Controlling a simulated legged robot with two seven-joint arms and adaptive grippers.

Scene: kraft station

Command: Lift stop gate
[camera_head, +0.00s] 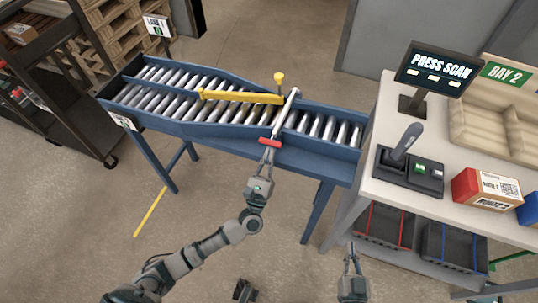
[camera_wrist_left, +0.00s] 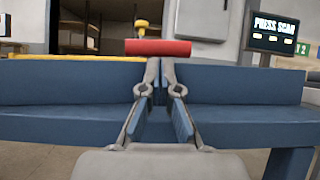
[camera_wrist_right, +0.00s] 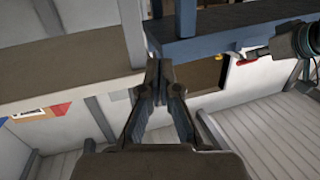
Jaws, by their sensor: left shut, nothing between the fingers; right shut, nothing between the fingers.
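The stop gate is a pale grey bar (camera_head: 286,112) lying across the blue roller conveyor (camera_head: 185,130), with a red handle (camera_head: 270,142) at its near end. The red handle (camera_wrist_left: 158,47) also shows in the left wrist view, just beyond and above the fingertips. My left gripper (camera_head: 267,157) is shut and empty, right at the near side of the handle. I cannot tell whether its tips touch the handle. My right gripper (camera_head: 350,247) is shut and empty, low in front of the conveyor's right end and away from the gate.
A yellow diverter arm (camera_head: 240,96) with a yellow knob (camera_head: 279,78) sits over the rollers. A white desk (camera_head: 385,190) adjoins on the right, with a screen (camera_head: 434,68), scanner (camera_head: 405,145) and red-and-white box (camera_head: 486,188). A dark cart (camera_head: 70,120) stands left. Floor in front is mostly clear.

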